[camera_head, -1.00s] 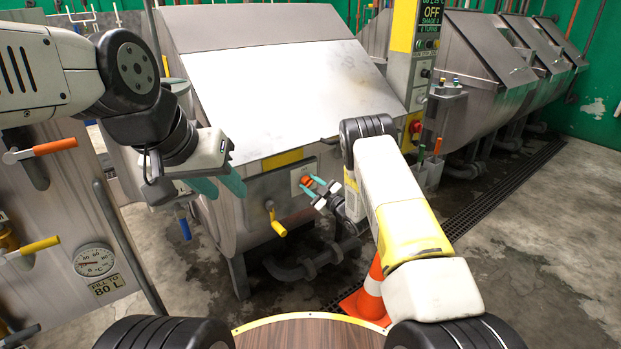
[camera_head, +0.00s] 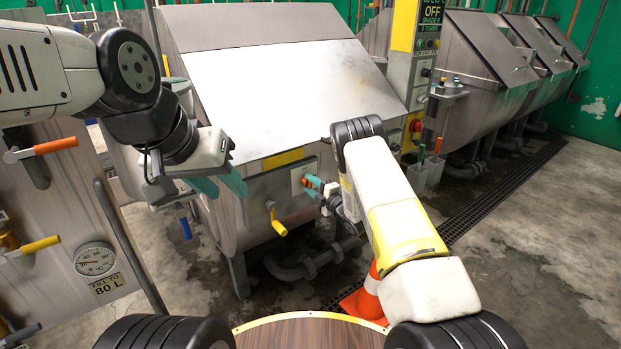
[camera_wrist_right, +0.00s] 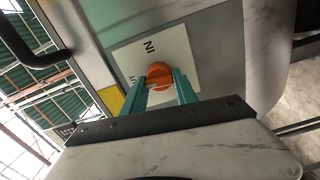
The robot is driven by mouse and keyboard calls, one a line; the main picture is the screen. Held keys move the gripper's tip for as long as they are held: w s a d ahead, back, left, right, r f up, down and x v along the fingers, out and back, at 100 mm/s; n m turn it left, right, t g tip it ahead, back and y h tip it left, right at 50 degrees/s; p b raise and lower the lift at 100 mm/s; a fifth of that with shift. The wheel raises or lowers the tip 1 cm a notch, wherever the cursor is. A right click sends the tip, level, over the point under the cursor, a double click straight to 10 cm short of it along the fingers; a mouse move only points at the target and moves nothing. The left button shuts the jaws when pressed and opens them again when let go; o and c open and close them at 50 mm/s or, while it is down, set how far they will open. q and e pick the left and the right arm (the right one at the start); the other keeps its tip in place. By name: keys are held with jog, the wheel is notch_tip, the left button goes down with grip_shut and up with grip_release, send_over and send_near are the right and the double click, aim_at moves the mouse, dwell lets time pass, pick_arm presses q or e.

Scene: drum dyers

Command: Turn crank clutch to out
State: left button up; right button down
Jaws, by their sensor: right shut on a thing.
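The crank clutch is an orange knob (camera_wrist_right: 158,76) on a pale label plate (camera_wrist_right: 182,48) on the front of the near steel drum machine. "IN" is readable on the plate in the right wrist view; a second marking is partly cut off. In the head view the plate (camera_head: 297,178) shows beside my right gripper (camera_head: 315,186). My right gripper's teal fingers (camera_wrist_right: 164,90) are shut on the orange knob, one on each side. My left gripper (camera_head: 220,184) is open and empty, hanging left of the knob in front of the machine.
A yellow-handled valve (camera_head: 278,226) sticks out low on the machine's front, left of the knob. An orange traffic cone (camera_head: 366,302) stands on the floor under my right arm. A control post (camera_head: 408,70) rises at the machine's right. Open floor lies to the right.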

jog(key=shift+n, duration=0.6)
jog(key=c, duration=1)
grip_release()
jog(key=shift+o, duration=0.2)
jog(key=v, duration=0.8)
jog(key=shift+w, duration=0.1)
